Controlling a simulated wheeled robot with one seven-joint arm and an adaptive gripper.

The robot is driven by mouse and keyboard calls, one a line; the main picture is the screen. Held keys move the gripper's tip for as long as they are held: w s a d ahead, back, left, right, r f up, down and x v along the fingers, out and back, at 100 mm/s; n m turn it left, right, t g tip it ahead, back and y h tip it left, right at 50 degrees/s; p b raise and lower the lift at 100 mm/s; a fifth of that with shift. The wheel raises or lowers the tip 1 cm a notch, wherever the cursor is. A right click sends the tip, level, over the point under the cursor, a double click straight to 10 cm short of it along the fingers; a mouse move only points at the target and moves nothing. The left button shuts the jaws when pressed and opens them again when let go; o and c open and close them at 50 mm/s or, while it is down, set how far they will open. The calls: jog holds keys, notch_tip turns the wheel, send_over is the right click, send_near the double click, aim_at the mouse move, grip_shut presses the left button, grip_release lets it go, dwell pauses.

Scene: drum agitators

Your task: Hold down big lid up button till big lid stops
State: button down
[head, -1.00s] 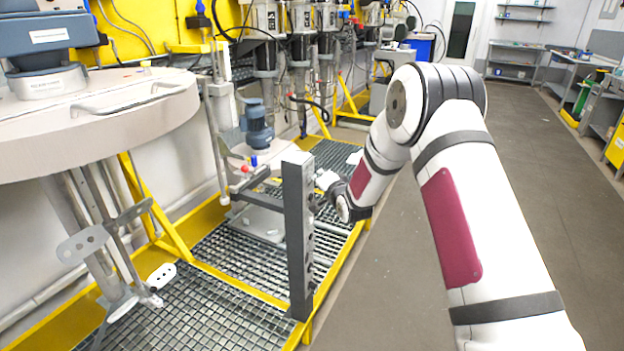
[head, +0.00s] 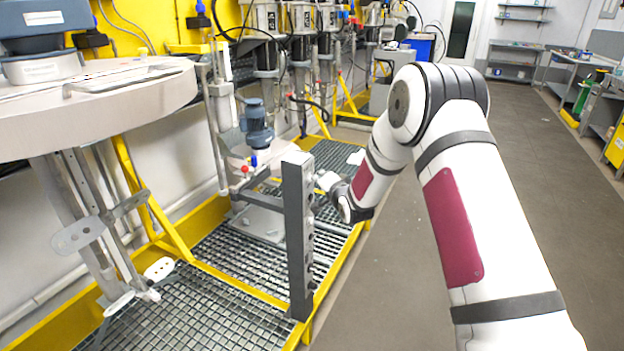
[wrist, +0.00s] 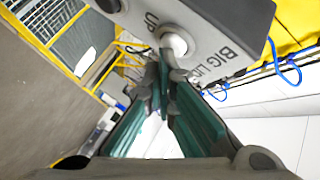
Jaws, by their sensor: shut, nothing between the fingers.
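The big lid (head: 100,105) is the large pale disc at the upper left of the head view, raised on metal supports. The grey control post (head: 297,235) stands on the grating, with its buttons facing my arm. In the wrist view the post's box (wrist: 215,25) carries the letters "UP" and "BIG LID" around a round white button (wrist: 174,44). My gripper (wrist: 165,72) is shut and empty, its fingertips at the button's lower edge and apparently against it. In the head view the fingers are hard to make out beside the post.
A smaller vessel with a blue motor (head: 256,125) stands behind the post. Yellow-framed grating (head: 240,300) lies around the post's base. More machines line the wall. The grey floor (head: 400,300) right of the platform is clear.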

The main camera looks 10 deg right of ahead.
jog(key=shift+s+d, duration=0.4)
jog(key=shift+d, duration=0.1)
jog(key=shift+s+d, duration=0.1)
jog(key=shift+d, duration=0.05)
jog(key=shift+s+d+p, duration=0.5)
jog(key=shift+s+d, duration=0.2)
jog(key=shift+d, duration=0.25)
jog(key=shift+s+d+p, duration=0.5)
jog(key=shift+s+d, duration=0.2)
jog(key=shift+d, duration=0.25)
